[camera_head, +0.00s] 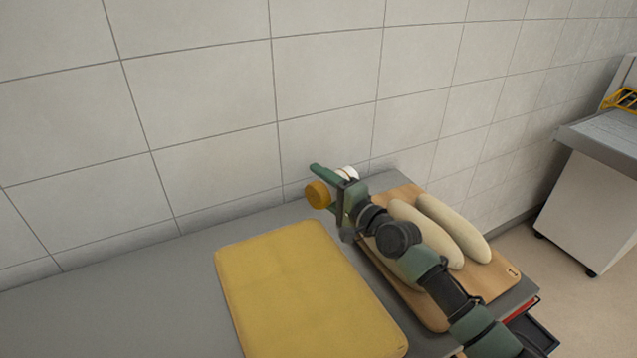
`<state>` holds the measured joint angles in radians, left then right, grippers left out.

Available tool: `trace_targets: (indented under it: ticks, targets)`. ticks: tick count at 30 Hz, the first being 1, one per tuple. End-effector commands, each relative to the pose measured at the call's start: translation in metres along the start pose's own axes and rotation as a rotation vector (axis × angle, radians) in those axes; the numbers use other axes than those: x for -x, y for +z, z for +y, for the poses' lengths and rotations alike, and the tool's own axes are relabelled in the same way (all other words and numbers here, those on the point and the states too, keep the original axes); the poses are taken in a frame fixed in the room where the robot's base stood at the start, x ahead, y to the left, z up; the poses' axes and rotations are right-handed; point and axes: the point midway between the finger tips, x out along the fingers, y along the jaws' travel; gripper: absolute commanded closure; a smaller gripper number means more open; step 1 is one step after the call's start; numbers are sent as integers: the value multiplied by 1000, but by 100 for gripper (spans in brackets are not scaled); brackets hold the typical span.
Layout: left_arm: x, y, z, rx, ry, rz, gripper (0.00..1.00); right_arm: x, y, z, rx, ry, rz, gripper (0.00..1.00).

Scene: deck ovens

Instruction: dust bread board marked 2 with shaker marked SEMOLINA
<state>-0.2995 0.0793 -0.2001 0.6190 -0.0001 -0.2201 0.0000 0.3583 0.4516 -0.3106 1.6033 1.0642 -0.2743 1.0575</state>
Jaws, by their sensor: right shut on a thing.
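My right gripper (338,190) is shut on a shaker with a mustard-yellow end (317,194) and a white part (347,173). The shaker is tipped on its side, yellow end to the left, above the back of the counter; its label cannot be read. A wooden bread board (503,281) with several pale loaves lies at the right, partly hidden by my right arm. A bare yellow board (300,285) lies to its left, below and in front of the gripper. Each board has a small dark mark at its near right corner, too small to read. My left gripper is out of view.
The grey counter (120,290) is clear at the left and runs along a tiled wall (210,110) close behind the gripper. A white unit with a grey top (590,205) stands apart at the right. An open dark drawer (532,335) shows below the counter's right edge.

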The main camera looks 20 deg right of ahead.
Motion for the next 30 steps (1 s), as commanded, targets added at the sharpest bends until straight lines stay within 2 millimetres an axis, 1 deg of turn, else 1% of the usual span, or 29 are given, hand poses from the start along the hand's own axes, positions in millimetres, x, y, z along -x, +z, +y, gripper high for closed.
trace_targets:
  ticks: [1,15,30]
  targets:
    - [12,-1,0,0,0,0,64,0,1,-9,-67,-2,0,96]
    - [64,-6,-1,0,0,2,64,0,5,-26,-655,-1,0,96]
    - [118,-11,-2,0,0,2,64,0,22,-48,-1056,1,0,96]
